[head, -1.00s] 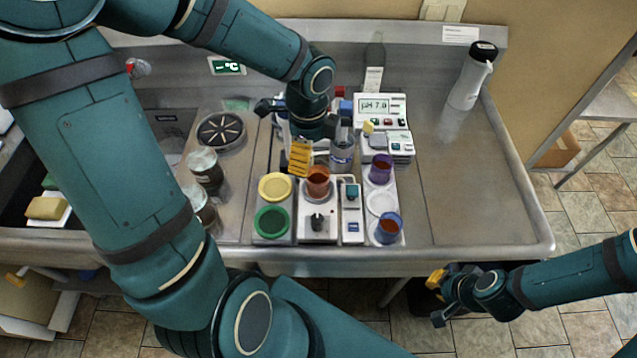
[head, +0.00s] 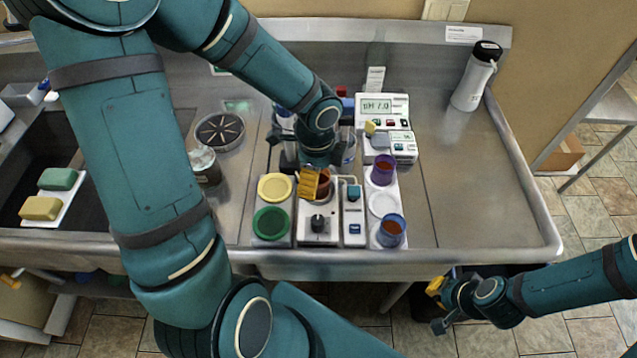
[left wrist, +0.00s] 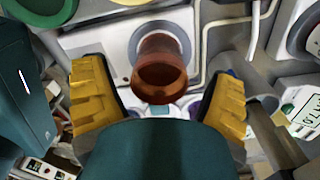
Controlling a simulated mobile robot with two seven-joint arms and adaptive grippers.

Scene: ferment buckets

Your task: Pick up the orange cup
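The orange cup (head: 323,186) stands on a white stirrer plate (head: 317,232) with a dark knob. In the left wrist view the cup (left wrist: 160,68) is brownish orange, with its rim toward the camera. My left gripper (head: 312,184) is just above and around the cup's near area in the head view. In the left wrist view the yellow finger pads of my left gripper (left wrist: 160,98) are wide apart, one on each side of the cup, with gaps between. It is open and empty. My right gripper (head: 437,306) is low at the right, off the counter; its opening is unclear.
A yellow lid (head: 275,187) and green lid (head: 271,223) lie left of the stirrer. A purple cup (head: 383,169) and blue cup (head: 391,230) stand to the right. A pH meter (head: 381,107) sits behind. The counter at right is clear, except a white bottle (head: 472,80).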

